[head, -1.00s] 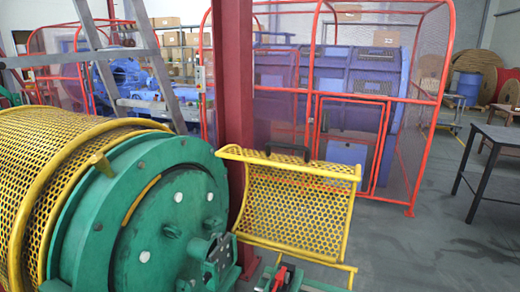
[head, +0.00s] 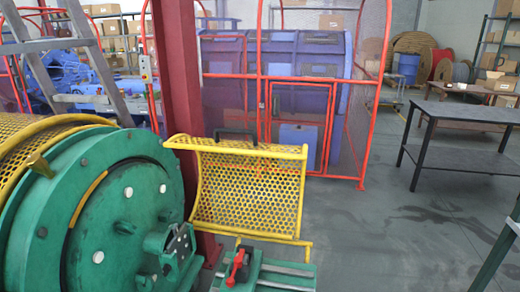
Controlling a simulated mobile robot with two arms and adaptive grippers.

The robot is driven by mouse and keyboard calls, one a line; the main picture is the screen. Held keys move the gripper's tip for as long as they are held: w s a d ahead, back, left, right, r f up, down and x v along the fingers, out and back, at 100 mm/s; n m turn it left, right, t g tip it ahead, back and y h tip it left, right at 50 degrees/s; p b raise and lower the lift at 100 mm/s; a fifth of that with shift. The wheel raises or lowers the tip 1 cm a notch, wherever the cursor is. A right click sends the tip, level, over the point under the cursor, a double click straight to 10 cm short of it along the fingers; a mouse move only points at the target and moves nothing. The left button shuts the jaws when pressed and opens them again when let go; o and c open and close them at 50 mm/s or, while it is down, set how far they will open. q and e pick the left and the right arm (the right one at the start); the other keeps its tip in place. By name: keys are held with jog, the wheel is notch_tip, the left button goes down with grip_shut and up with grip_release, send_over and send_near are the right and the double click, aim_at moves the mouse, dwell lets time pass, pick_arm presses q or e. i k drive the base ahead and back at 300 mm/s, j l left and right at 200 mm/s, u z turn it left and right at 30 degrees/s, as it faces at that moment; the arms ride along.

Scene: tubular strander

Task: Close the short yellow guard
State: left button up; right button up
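The short yellow guard (head: 246,192) is a curved perforated panel in a yellow tube frame. It stands raised to the right of the green drum end (head: 120,225), above a green machine bed (head: 265,275). A black handle (head: 236,134) sits on its top edge. A longer yellow mesh guard (head: 40,145) covers the drum at the left. Neither of my grippers shows in the head view.
A dark red column (head: 178,80) stands behind the short guard. A red-framed mesh cage (head: 300,90) encloses blue machinery behind. A black table (head: 460,140) stands at the right. The grey floor (head: 400,230) between is open.

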aim_at(302, 157)
jog(key=i+l+u, duration=0.15)
jog(key=l, duration=0.5)
jog(key=i+l+u, duration=0.15)
jog(key=l, duration=0.5)
jog(key=l+u, duration=0.15)
jog(key=l, duration=0.55)
jog(key=i+l+u, duration=0.15)
jog(key=l, duration=0.2)
jog(key=i+l+u, duration=0.35)
jog(key=l, duration=0.4)
jog(key=i+l+u, duration=0.15)
jog(key=l, duration=0.25)
jog(key=i+l+u, duration=0.15)
jog(key=l, duration=0.3)
jog(key=i+l+u, duration=0.2)
jog(key=l, duration=0.2)
jog(key=k, duration=0.1)
